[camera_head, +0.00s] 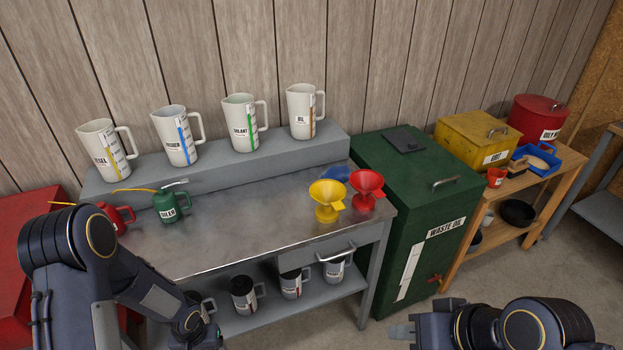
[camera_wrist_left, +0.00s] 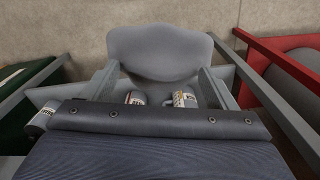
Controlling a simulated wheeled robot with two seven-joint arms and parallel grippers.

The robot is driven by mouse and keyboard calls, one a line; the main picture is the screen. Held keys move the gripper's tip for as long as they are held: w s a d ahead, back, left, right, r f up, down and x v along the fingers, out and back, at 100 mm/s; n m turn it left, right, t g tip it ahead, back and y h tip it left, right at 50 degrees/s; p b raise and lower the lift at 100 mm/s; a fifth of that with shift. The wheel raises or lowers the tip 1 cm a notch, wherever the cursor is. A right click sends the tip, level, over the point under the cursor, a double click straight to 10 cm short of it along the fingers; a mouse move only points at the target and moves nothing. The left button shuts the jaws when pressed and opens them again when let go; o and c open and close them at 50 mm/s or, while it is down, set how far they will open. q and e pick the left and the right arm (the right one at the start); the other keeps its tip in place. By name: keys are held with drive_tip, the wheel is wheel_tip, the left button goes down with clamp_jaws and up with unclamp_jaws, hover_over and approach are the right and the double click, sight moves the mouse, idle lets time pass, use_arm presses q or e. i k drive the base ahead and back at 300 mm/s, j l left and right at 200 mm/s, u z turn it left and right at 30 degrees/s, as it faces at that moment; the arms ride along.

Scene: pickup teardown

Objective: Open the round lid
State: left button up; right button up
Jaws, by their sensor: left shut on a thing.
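A red drum with a round red lid (camera_head: 540,103) stands at the far right in the head view. The lid has a handle on top and lies on the drum. My left gripper (camera_wrist_left: 158,78) shows in the left wrist view with its fingers on either side of a plain grey rounded piece (camera_wrist_left: 160,50), and it is shut on it. I cannot tell what that piece is. In the head view my left arm reaches down at the bench's front and hides its own fingertips. My right gripper (camera_head: 402,330) is low at the bottom right, far from the drum; its opening is unclear.
A metal bench (camera_head: 270,235) holds several jugs, two oil cans, a yellow funnel (camera_head: 327,200) and a red funnel (camera_head: 367,188). Mugs stand on its lower shelf. A green waste oil cabinet (camera_head: 400,235) and a wooden rack (camera_head: 560,195) stand to the right. Floor is clear in front of the rack.

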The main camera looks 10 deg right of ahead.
sight(540, 105)
drive_tip(key=l+u, duration=0.25)
drive_tip(key=u, duration=0.25)
drive_tip(key=i+l+u, duration=0.1)
drive_tip(key=l+u, duration=0.2)
drive_tip(key=u, duration=0.2)
drive_tip(key=l+u, duration=0.25)
drive_tip(key=u, duration=0.25)
drive_tip(key=k+l+u, duration=0.1)
drive_tip(key=l+u, duration=0.15)
drive_tip(key=u, duration=0.25)
drive_tip(key=k+l+u, duration=1.1)
drive_tip(key=k+u, duration=0.25)
drive_tip(key=k, duration=0.2)
drive_tip(key=k+l+z, duration=0.1)
drive_tip(key=k+z, duration=0.25)
drive_tip(key=k+l+z, duration=0.25)
drive_tip(key=k+z, duration=0.15)
drive_tip(key=k, duration=0.15)
drive_tip(key=k+l+z, duration=0.35)
